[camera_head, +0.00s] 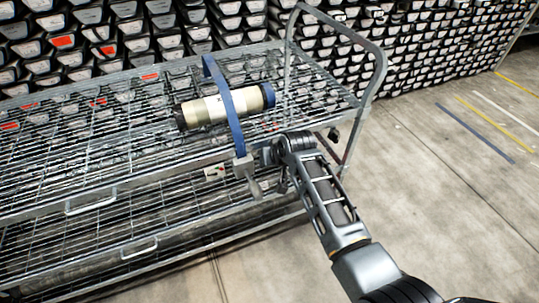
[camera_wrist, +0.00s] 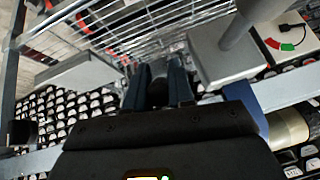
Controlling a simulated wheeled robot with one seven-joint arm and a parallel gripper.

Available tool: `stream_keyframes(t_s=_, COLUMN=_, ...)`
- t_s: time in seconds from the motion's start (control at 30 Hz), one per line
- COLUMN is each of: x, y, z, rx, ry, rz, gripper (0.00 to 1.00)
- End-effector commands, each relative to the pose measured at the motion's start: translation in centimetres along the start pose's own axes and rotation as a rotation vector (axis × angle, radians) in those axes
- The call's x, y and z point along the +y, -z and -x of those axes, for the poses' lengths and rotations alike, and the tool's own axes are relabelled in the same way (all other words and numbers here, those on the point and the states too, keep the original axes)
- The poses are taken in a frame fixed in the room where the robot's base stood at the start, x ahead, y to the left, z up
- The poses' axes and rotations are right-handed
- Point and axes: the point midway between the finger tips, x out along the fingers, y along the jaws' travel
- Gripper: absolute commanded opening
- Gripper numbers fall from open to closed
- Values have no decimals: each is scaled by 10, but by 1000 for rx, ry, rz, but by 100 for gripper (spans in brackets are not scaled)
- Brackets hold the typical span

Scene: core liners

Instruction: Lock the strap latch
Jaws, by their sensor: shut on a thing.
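In the wrist view my gripper's fingers (camera_wrist: 160,84) are close together, shut on part of the latch; the contact is dark and hard to make out. The grey latch block (camera_wrist: 222,62) is just right of the fingers, with the strap (camera_wrist: 246,94) below it.
The wire-mesh cart (camera_head: 110,165) has two shelves and a tall tubular handle (camera_head: 380,62) at the right end. A small label with red and green marks (camera_head: 214,172) is left of the latch. Racked black trays fill the background. Concrete floor (camera_head: 450,190) at right is clear.

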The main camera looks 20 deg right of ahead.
Motion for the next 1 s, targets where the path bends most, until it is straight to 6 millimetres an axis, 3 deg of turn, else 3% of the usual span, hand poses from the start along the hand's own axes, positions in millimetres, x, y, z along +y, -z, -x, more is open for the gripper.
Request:
stream_keyframes(t_s=0.3, x=-1, y=0, z=1, rx=-101, ry=-15, rz=-6, gripper=0)
stream_keyframes(t_s=0.77, x=-1, y=-2, z=0, rx=-114, ry=-17, rz=-7, gripper=0)
stream_keyframes(t_s=0.8, x=-1, y=-2, z=0, rx=-114, ry=-17, rz=-7, gripper=26)
stream_keyframes(t_s=1.0, x=-1, y=0, z=1, rx=-109, ry=-17, rz=-7, gripper=45)
